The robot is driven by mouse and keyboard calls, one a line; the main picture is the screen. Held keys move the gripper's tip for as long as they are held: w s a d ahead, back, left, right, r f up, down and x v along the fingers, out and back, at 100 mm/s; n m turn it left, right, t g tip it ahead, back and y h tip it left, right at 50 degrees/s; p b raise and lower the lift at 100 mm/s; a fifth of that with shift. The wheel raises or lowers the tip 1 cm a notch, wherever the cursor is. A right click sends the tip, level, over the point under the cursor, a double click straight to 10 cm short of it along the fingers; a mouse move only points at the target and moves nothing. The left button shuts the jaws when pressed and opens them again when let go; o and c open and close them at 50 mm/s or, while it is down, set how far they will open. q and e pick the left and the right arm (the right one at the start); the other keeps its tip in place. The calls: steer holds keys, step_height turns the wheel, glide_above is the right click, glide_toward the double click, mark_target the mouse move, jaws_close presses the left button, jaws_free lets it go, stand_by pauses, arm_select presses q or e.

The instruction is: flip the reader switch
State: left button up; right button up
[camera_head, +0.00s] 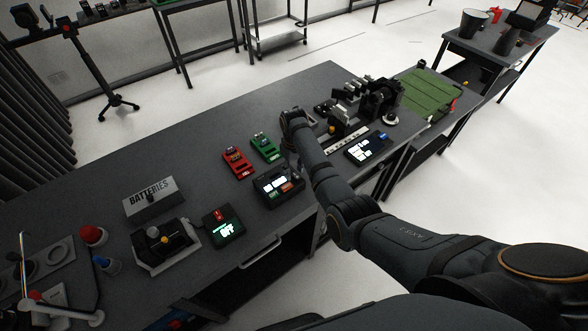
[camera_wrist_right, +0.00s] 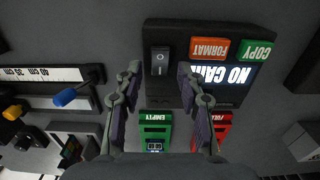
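The reader is a dark box (camera_head: 279,186) on the workbench, with a lit screen. In the right wrist view the reader (camera_wrist_right: 215,98) shows "NO CAR…", an orange FORMAT button (camera_wrist_right: 208,49), a green COPY button (camera_wrist_right: 256,51) and a black rocker switch (camera_wrist_right: 160,60). My right gripper (camera_wrist_right: 158,75) is open and empty, its fingertips apart on either side of the switch. I cannot tell how far above the panel they are. In the head view my right gripper (camera_head: 291,162) points down at the reader, partly hidden by its own wrist. My left gripper is not in view.
A red tray (camera_head: 238,163) and a green tray (camera_head: 265,148) stand behind the reader. A device reading "OFF" (camera_head: 223,229) and a BATTERIES box (camera_head: 151,198) are to the left. A ruler (camera_head: 346,141), a lit panel (camera_head: 367,148) and a dark mechanism (camera_head: 372,98) are to the right.

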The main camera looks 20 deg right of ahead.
jaws_close()
steer(key=t+p, duration=0.1)
steer(key=p, duration=0.2)
steer(key=s+r+t+y+p, duration=0.1)
steer(key=p, duration=0.2)
steer(key=shift+d+t+p, duration=0.15)
steer(key=shift+t+p, duration=0.15)
steer(key=shift+p, duration=0.05)
steer(key=shift+f+t+p, duration=0.3)
steer(key=shift+f+t, duration=0.05)
steer(key=shift+t, duration=0.35)
steer(key=shift+o, duration=1.1)
jaws_free()
steer(key=shift+r, duration=0.1)
steer(key=v, duration=1.1)
steer(key=shift+d+r, duration=0.3)
steer(key=shift+r, duration=0.05)
